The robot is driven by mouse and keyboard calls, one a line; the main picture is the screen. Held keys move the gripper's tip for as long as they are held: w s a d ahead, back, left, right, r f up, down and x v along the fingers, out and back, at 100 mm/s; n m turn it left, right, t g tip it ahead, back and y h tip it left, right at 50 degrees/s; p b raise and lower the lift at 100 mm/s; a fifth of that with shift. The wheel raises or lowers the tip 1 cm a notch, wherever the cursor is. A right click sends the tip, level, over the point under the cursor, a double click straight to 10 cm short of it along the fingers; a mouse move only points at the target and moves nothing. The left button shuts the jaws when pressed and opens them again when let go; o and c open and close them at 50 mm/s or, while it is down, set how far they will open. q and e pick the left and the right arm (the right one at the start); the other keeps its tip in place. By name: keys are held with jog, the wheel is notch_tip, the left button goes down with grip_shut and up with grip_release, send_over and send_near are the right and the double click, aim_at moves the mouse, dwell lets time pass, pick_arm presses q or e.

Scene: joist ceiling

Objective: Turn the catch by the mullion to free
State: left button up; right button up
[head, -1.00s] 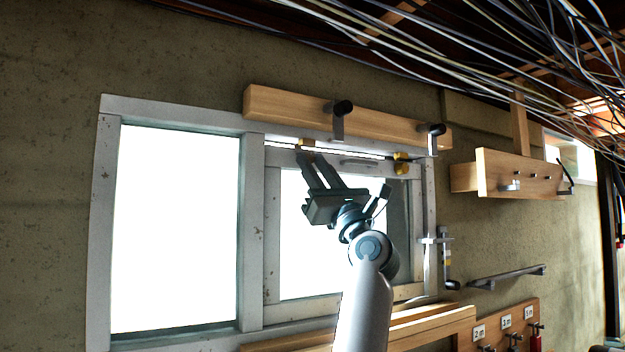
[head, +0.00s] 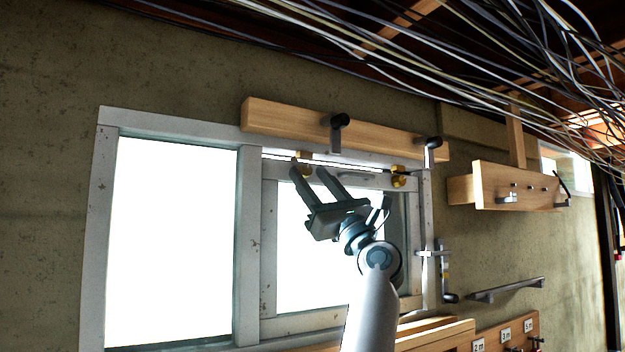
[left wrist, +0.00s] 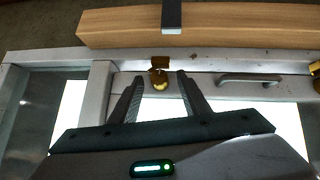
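The window's sliding sash (head: 268,240) sits right of the pale mullion (head: 245,230). A brass catch (head: 304,156) sits at the sash's top rail, close to the mullion. It also shows in the left wrist view (left wrist: 160,82), with its rounded knob hanging below a small plate. A second brass catch (head: 399,181) is at the sash's right end. My left gripper (head: 309,168) is open at the mullion catch. In the left wrist view its fingertips (left wrist: 160,76) stand either side of the knob, with visible gaps. My right gripper is not in view.
A wooden beam (head: 270,116) with metal brackets runs just above the window. A grey bar handle (left wrist: 248,80) is on the sash's top rail, right of the fingers. Loose cables (head: 400,55) hang along the ceiling.

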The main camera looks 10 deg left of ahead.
pick_arm(q)
jog(key=shift+s+f, duration=0.1)
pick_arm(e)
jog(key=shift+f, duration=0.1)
pick_arm(q)
jog(key=shift+s+d+f+b, duration=0.2)
jog(key=shift+d+f+b, duration=0.15)
jog(key=shift+f+b, duration=0.1)
pick_arm(e)
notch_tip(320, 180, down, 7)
jog(key=b, duration=0.6)
pick_arm(q)
jog(key=b+v, duration=0.1)
jog(key=v, duration=1.5)
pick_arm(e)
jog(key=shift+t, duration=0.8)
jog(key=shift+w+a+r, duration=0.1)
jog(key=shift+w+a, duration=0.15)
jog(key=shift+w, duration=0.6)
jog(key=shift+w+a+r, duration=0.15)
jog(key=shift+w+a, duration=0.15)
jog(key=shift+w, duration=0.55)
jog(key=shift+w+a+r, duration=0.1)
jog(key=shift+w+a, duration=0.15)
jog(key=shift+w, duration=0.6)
